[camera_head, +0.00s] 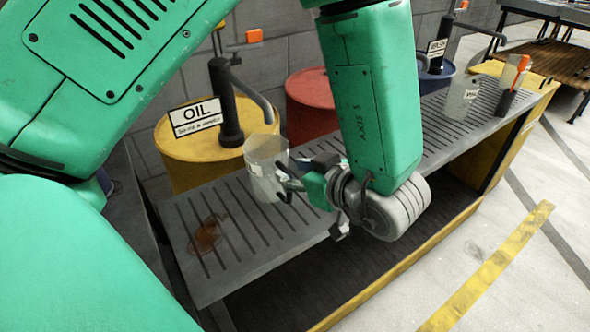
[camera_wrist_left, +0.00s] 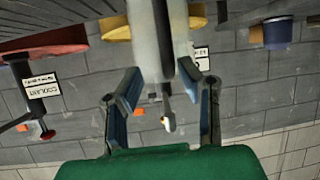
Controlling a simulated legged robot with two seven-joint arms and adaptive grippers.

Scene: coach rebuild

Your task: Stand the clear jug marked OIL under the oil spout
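The clear jug (camera_head: 262,160) stands upright on the slatted bench (camera_head: 240,262), in front of the yellow oil drum (camera_head: 170,160). A white label shows on its side, but I cannot read it. The grey oil spout (camera_head: 252,92) ends above the jug. My left gripper (camera_head: 287,184) is at the jug's right side. In the left wrist view, the fingers (camera_wrist_left: 166,100) are spread apart, with a pale upright shape between them that looks like the jug. I cannot tell whether either finger touches it. My right gripper is not in view.
A red drum (camera_head: 312,103) and a blue drum (camera_head: 437,77) stand behind the bench. Another clear jug (camera_head: 461,98) stands on the bench's far end, near a dark holder (camera_head: 506,102). A brown stain (camera_head: 205,237) marks the bench's near end. The middle is partly hidden by my arm.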

